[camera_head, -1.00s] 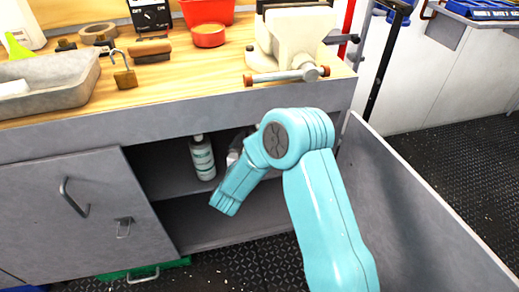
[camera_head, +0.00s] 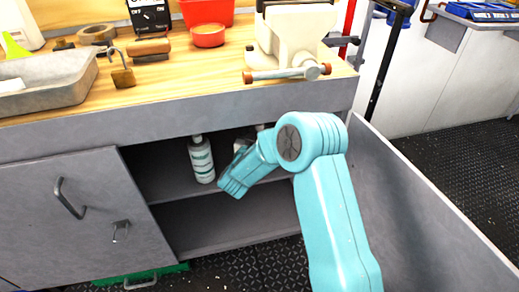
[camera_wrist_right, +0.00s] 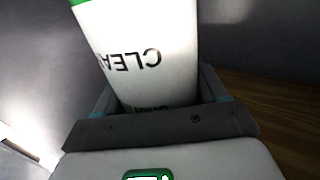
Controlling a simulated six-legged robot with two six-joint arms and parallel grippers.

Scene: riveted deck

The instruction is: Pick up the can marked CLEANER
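The can marked CLEANER (camera_wrist_right: 150,55) fills the middle of the right wrist view. It is white with a green band at one end, and the letters "CLEA" show upside down. My right gripper (camera_wrist_right: 160,92) has one finger on each side of the can. I cannot tell whether the fingers press on it or stand slightly apart. In the head view my right arm reaches into the open cabinet, and its wrist hides most of the gripper and the can. My left gripper is not in view.
A white bottle with green label bands (camera_head: 202,160) stands upright on the cabinet shelf (camera_head: 170,187), left of my right wrist. The open cabinet door (camera_head: 420,205) is to the right of my arm. The workbench top (camera_head: 160,95) overhangs the opening and holds a vise (camera_head: 292,45) and a padlock (camera_head: 122,76).

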